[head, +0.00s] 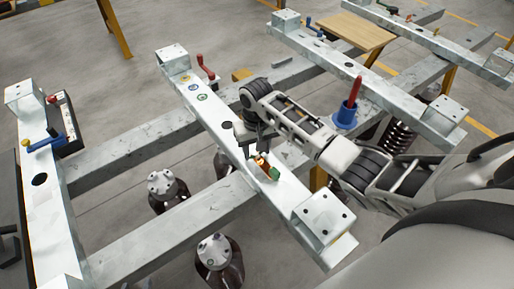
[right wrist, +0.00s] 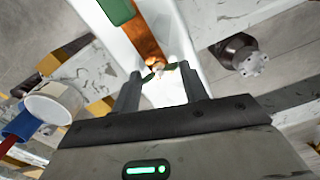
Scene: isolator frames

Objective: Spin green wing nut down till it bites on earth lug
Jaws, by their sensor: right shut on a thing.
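The copper-coloured earth lug (head: 262,163) lies on the pale metal beam in the middle of the head view, with a green block (head: 275,174) at its near end. My right gripper (head: 259,152) is above the lug, coming in from the right. In the right wrist view the copper strip (right wrist: 145,42) runs up from the fingertips (right wrist: 162,72), and the green block (right wrist: 116,9) is at its far end. The fingers are shut on a small dark-green piece, the wing nut (right wrist: 152,73), mostly hidden between the tips. Whether it touches the lug cannot be told. My left gripper is not in view.
A red crank handle (head: 206,68) is at the beam's far end. A blue-handled lever (head: 45,143) is on the left beam. Open gaps lie between the beams.

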